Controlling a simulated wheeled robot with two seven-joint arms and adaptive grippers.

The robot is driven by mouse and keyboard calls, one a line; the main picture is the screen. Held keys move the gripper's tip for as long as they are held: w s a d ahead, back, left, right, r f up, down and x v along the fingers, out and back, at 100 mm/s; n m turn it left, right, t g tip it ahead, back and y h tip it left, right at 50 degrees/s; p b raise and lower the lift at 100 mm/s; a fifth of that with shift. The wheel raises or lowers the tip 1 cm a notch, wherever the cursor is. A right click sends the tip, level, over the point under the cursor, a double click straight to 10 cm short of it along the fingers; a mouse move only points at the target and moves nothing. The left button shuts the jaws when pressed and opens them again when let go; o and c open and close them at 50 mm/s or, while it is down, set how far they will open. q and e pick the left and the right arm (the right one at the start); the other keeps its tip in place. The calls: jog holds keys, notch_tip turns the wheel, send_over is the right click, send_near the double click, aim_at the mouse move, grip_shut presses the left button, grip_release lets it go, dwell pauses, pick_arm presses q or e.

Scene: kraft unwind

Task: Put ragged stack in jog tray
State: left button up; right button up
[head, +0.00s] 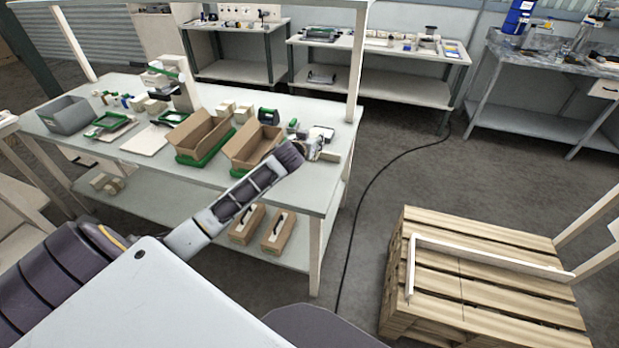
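I cannot pick out a ragged stack or a jog tray with certainty. A flat white board or sheet (146,139) lies on the workbench (330,182), left of two open cardboard boxes. A small green-edged tray (112,125) lies further left. My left gripper (322,146) is over the bench's right end, right of the boxes; its fingers are too small and cluttered to tell open from shut, or whether it holds anything. My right gripper is out of view.
The cardboard boxes (203,134) (252,145) stand on the bench, with a grey bin (66,115) at its left. A wooden pallet (480,262) with a white L-shaped rail (490,258) stands at right. A black cable (362,200) crosses the otherwise open floor between.

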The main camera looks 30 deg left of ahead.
pick_arm(q)
jog(key=shift+f, duration=3.1)
jog(key=shift+f, duration=0.1)
jog(key=shift+f, duration=1.8)
jog(key=shift+f, duration=0.1)
jog(key=o, duration=1.1)
jog(key=shift+v, duration=6.1)
